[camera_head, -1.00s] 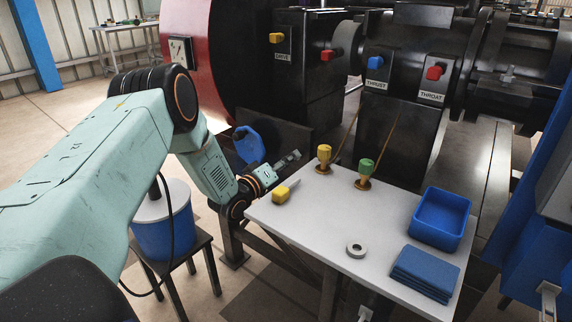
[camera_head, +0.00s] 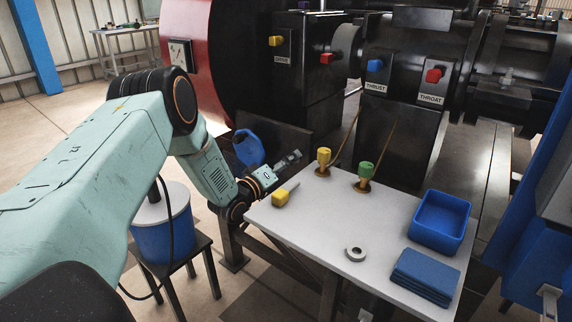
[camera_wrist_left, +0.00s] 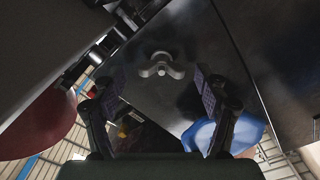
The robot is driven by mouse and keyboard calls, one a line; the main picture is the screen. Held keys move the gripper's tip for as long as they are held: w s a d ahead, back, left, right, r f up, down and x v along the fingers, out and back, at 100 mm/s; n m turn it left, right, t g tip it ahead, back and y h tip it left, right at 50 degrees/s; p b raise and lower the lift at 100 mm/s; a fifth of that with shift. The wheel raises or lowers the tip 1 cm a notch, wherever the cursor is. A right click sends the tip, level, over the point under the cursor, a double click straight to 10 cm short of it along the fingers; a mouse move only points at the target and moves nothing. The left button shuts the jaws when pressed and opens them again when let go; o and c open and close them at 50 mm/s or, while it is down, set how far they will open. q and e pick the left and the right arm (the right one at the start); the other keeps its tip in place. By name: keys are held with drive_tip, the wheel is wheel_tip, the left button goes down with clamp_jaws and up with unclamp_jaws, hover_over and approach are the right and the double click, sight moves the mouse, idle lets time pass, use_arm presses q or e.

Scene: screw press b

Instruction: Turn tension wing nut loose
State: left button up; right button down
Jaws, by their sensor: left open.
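The wing nut (camera_wrist_left: 161,68) is a small grey metal piece with splayed wings on a dark plate, seen in the left wrist view. It sits ahead of my left gripper (camera_wrist_left: 156,95), between the lines of its two fingers. The fingers are spread apart with nothing between them, and the nut looks apart from them. In the head view my left gripper (camera_head: 288,160) is in front of the dark machine, just beyond the table's left corner. The wing nut cannot be made out there. My right gripper is not in view.
A white table (camera_head: 310,225) holds a yellow-handled tool (camera_head: 281,198), yellow knob (camera_head: 323,160), green knob (camera_head: 365,174), grey ring (camera_head: 355,254), blue bin (camera_head: 440,221) and blue cloths (camera_head: 424,276). A blue jug-like object (camera_head: 248,147) is close behind my left gripper. A blue bucket (camera_head: 163,237) stands on a stool.

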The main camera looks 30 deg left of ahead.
use_arm(q)
drive_tip(key=s, duration=1.2)
drive_tip(key=shift+a, duration=0.45)
drive_tip(key=shift+c, duration=0.5)
